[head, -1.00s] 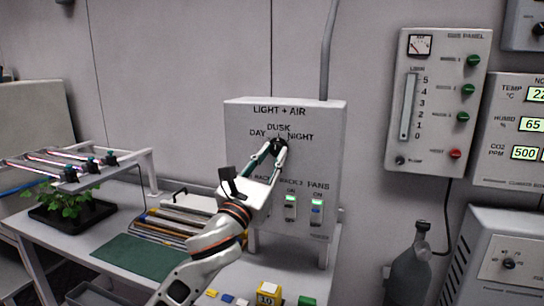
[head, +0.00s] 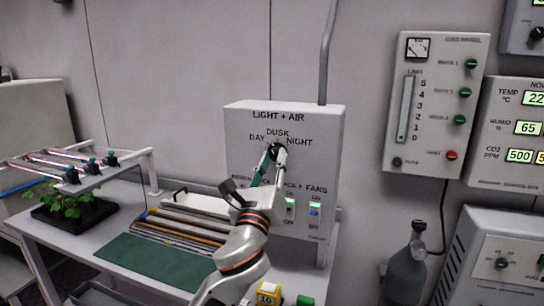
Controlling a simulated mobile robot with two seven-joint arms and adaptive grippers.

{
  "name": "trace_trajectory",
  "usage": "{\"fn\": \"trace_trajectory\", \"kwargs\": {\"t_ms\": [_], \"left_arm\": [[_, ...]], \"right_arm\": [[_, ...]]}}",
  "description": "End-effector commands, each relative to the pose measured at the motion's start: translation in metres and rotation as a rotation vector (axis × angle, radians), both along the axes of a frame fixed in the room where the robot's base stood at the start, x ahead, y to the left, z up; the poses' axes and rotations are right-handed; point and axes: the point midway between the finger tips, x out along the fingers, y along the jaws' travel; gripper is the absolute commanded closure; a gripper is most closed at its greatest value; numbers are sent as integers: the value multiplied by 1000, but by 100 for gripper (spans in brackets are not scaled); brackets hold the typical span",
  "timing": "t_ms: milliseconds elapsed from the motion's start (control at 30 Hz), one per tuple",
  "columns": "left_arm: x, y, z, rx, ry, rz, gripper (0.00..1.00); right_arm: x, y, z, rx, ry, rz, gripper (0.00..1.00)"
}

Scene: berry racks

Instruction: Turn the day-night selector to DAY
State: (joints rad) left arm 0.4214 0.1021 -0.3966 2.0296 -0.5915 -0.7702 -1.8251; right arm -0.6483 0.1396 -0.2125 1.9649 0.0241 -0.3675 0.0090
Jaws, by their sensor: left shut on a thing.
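My right gripper is not in view.
Lit rack and fan switches (head: 315,210) sit low on the box, close to my left wrist. A green mat (head: 155,262) and several rods lie on the bench.

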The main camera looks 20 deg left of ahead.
Motion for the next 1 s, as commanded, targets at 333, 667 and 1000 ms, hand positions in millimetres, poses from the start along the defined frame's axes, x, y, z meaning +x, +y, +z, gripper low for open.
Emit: {"fn": "trace_trajectory", "kwargs": {"t_ms": [333, 667, 1000], "left_arm": [[0, -3, 2, -265, 11, 0, 100], [0, -3, 1, -389, 15, 1, 100], [0, -3, 1, -411, 15, 0, 100]], "right_arm": [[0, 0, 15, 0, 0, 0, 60], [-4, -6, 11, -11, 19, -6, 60], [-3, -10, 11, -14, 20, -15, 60]]}}
